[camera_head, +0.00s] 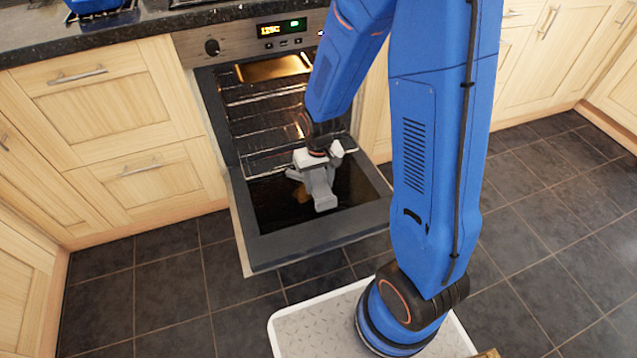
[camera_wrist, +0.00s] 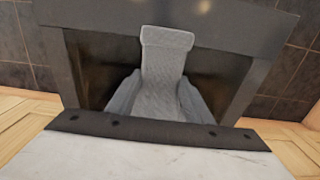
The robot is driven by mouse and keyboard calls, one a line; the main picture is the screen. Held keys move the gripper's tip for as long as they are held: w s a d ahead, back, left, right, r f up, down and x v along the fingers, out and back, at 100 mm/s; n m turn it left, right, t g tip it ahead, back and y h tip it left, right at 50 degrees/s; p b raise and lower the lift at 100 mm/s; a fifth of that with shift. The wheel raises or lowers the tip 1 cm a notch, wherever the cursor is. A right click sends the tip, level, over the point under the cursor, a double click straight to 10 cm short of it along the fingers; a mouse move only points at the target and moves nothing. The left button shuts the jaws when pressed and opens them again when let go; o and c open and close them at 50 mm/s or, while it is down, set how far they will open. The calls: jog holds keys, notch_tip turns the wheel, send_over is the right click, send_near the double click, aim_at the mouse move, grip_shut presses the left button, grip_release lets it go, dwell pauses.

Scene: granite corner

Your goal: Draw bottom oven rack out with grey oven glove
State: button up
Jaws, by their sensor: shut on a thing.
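The oven (camera_head: 262,40) has its door (camera_head: 318,238) folded down open. The bottom oven rack (camera_head: 262,160), a wire shelf, sits low in the lit cavity, and my arm hides its right part. My gripper (camera_head: 318,182) hangs over the inner side of the open door, in front of the rack. It is shut on the grey oven glove (camera_head: 324,203). In the wrist view, the quilted glove (camera_wrist: 167,55) stands out between the fingers over the dark door glass. The rack does not show there, and contact between glove and rack cannot be made out.
Another wire rack (camera_head: 255,94) and a tray (camera_head: 272,68) sit higher in the oven. Wooden cabinets (camera_head: 125,90) flank it under a dark worktop (camera_head: 80,40). The tiled floor (camera_head: 165,285) left of the door is clear.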

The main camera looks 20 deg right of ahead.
aim_at(323, 194)
jog(key=shift+s, duration=0.2)
jog(key=shift+s, duration=1.85)
jog(key=shift+r, duration=0.1)
jog(key=shift+w+r, duration=0.2)
jog(key=shift+r, duration=0.65)
jog(key=shift+w+r, duration=0.15)
jog(key=shift+r, duration=0.65)
